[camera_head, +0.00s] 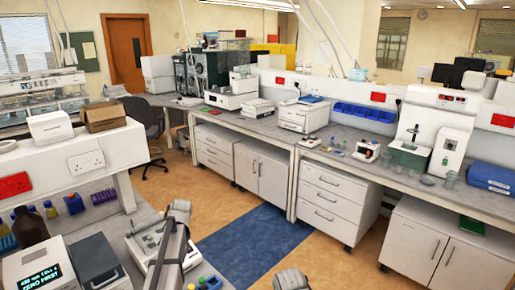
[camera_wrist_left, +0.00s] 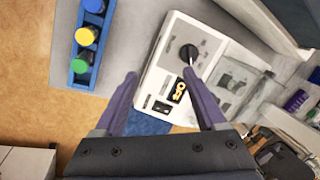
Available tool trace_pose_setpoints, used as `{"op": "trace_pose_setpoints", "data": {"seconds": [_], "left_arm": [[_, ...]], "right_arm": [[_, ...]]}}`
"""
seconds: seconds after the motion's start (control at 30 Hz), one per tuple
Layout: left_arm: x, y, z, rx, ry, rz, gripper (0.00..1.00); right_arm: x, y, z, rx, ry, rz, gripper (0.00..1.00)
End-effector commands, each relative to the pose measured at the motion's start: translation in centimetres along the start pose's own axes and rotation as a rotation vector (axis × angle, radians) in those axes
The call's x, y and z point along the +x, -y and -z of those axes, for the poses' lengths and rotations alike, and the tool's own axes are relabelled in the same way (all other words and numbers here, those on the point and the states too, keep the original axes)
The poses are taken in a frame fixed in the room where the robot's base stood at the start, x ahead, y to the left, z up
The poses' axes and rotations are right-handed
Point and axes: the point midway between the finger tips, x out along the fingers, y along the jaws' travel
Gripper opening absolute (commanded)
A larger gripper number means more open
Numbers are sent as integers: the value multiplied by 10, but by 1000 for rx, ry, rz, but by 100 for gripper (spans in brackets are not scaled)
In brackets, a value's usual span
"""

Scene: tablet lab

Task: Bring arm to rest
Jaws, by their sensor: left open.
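My left gripper (camera_wrist_left: 165,92) shows in the left wrist view with its two purple fingers spread wide and nothing between them. A white device (camera_wrist_left: 155,85) with a dark knob lies beyond the fingers, over the bench. Its gap to the fingers is hard to judge. In the head view, grey links of my left arm (camera_head: 172,240) rise at the bottom, over the near left bench. The left fingers cannot be made out there. Another grey link of mine shows at the bottom edge. My right gripper is not in view.
A blue rack (camera_wrist_left: 75,70) with blue, yellow and green caps stands beside the white device. Open floor with a blue patch (camera_head: 240,245) lies between the benches.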

Motion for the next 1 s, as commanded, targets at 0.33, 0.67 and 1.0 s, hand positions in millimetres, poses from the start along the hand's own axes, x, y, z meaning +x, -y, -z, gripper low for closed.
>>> {"op": "trace_pose_setpoints", "data": {"seconds": [0.33, 0.67, 1.0], "left_arm": [[-18, -233, -103, 91, -5, -113, 73], [-26, -335, -195, 147, 25, -173, 73], [-28, -344, -204, 152, 31, -179, 73]], "right_arm": [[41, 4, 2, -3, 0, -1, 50], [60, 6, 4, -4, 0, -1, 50], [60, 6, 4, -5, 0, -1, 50]]}}
